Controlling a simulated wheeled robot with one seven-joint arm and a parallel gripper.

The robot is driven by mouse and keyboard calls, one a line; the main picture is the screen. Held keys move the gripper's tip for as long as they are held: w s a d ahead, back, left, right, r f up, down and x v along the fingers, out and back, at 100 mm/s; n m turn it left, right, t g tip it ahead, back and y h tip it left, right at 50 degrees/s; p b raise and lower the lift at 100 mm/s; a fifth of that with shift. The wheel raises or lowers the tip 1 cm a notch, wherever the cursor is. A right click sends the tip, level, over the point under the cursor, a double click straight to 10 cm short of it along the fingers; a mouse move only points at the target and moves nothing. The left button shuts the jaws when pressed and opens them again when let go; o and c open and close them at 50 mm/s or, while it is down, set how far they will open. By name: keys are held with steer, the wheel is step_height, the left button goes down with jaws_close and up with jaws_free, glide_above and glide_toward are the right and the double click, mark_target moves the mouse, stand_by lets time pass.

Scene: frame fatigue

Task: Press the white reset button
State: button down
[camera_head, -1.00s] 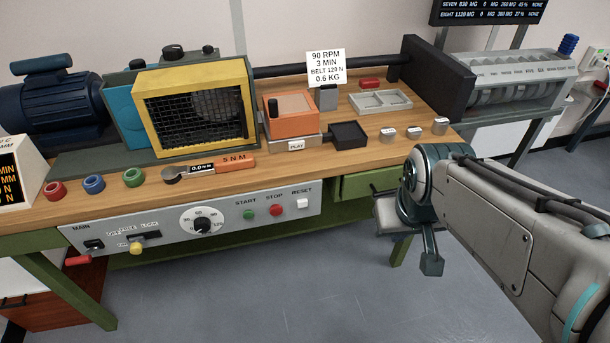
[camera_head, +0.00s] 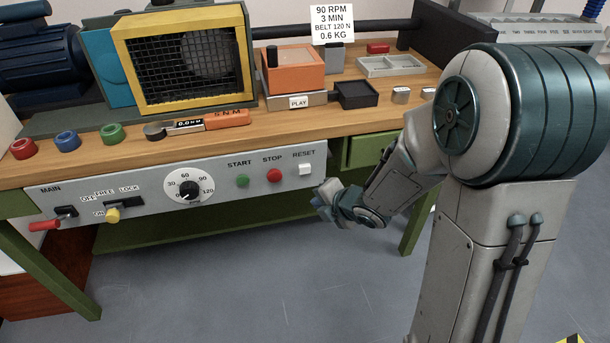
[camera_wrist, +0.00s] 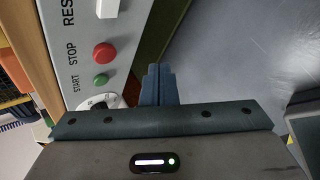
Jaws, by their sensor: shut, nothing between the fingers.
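The white reset button (camera_head: 305,169) sits at the right end of the grey control panel (camera_head: 150,204), under the printed word RESET. It also shows at the top of the wrist view (camera_wrist: 107,8). My gripper (camera_head: 322,196) is in front of the panel, a little below and right of the button, apart from it. In the wrist view its blue fingers (camera_wrist: 158,82) are together with nothing between them. They point along the panel's lower edge, to the right of the buttons in that picture.
The red stop button (camera_head: 274,175) and green start button (camera_head: 242,181) are left of the reset button. A dial (camera_head: 189,187) and switches with a yellow knob (camera_head: 113,215) lie further left. A green drawer (camera_head: 368,151) is right of the panel. The floor in front is clear.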

steer(key=shift+w+r, duration=0.1)
steer(key=p, duration=0.3)
glide_toward(303, 174)
steer(key=shift+w+a+f, duration=0.35)
steer(key=shift+a+f, duration=0.05)
steer(key=shift+f, duration=0.35)
steer(key=shift+w+a+f, duration=0.35)
steer(key=shift+a+f, duration=0.05)
steer(key=shift+f, duration=0.35)
steer(key=shift+w+a+f, duration=0.4)
steer(key=shift+a+f, duration=0.05)
steer(key=shift+f, duration=0.3)
steer(key=shift+w, duration=0.1)
steer(key=shift+w+a, duration=0.1)
steer(key=shift+w, duration=0.2)
steer(key=shift+w+a, duration=0.15)
steer(key=shift+w, duration=0.25)
stand_by(0.7)
steer(key=shift+s, duration=0.15)
steer(key=shift+s+d+b, duration=0.25)
steer(key=shift+s+b, duration=0.35)
steer(key=shift+s, duration=0.1)
